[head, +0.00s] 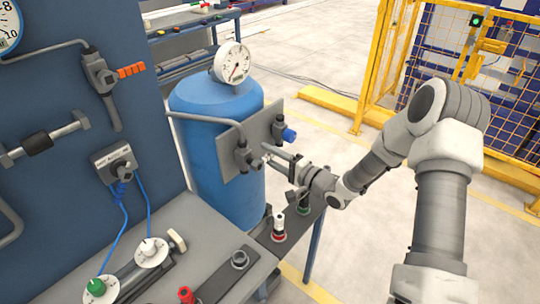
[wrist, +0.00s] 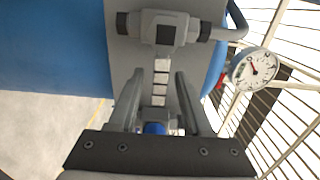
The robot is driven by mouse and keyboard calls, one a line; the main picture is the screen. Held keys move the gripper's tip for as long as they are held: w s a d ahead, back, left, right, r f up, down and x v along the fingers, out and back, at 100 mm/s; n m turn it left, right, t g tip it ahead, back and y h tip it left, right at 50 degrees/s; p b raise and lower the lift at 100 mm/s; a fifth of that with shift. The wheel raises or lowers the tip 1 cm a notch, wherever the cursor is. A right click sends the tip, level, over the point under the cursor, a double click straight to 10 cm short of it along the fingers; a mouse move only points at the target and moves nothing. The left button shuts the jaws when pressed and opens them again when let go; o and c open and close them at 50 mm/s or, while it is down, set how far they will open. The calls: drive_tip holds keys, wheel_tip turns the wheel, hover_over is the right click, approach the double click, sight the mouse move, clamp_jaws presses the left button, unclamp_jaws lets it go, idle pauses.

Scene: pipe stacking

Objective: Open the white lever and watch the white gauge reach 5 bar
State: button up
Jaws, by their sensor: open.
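The white gauge (head: 232,62) stands on top of the blue tank (head: 215,105); it also shows at the right of the wrist view (wrist: 253,68). Its needle is too small to read surely. A pale lever (head: 277,151) sticks out from a valve on the grey plate (head: 258,135) at the tank's front. In the wrist view the lever (wrist: 160,84) runs down from the valve body (wrist: 163,30). My gripper (wrist: 159,78) is open, one finger on each side of the lever. In the head view my gripper (head: 291,163) is at the lever, and contact cannot be told.
A blue knob (head: 289,135) is on the plate's right. The blue panel at left has an orange-handled valve (head: 130,70) and another gauge (head: 8,25). A bench (head: 195,235) with dials stands in front. A yellow fence (head: 385,60) is behind.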

drive_tip(key=shift+c, duration=0.3)
clamp_jaws()
idle(1.1)
